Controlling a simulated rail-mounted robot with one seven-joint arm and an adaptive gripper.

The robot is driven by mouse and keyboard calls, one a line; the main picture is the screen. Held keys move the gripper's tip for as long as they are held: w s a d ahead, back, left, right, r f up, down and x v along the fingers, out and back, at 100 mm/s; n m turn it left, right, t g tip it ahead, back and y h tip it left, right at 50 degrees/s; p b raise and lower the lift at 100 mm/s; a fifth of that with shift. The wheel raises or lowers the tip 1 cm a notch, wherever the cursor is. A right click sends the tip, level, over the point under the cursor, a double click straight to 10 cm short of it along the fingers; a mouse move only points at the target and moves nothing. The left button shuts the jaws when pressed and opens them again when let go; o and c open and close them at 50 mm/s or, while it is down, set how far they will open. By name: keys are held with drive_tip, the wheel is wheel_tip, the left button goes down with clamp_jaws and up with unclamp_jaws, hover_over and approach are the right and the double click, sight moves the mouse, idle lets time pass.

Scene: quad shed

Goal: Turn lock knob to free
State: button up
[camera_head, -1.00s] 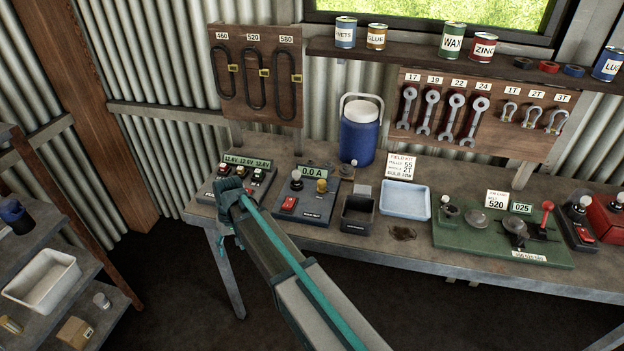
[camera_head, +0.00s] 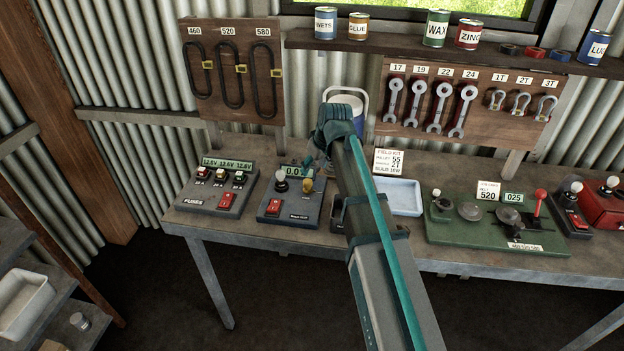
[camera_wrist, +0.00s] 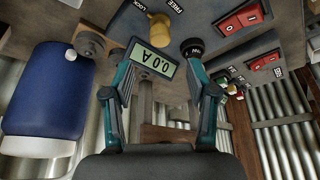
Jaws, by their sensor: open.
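The yellow lock knob (camera_head: 307,185) is on the right part of a blue-grey panel box (camera_head: 289,208) on the bench. In the wrist view the yellow knob (camera_wrist: 160,28) is at the top, between the printed words LOCK and FREE. Its pointing side seems to lean toward LOCK, but I cannot tell surely. My gripper (camera_wrist: 160,78) is open and empty, its two fingers spread on either side of the 0.0 A display (camera_wrist: 152,60), apart from the knob. In the head view my arm partly hides the gripper near the panel's back edge.
A blue tray (camera_head: 405,197) lies right.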

sight(308, 181)
drive_tip(key=shift+p+x, duration=1.2)
drive_tip(key=shift+x, duration=3.1)
clamp_jaws()
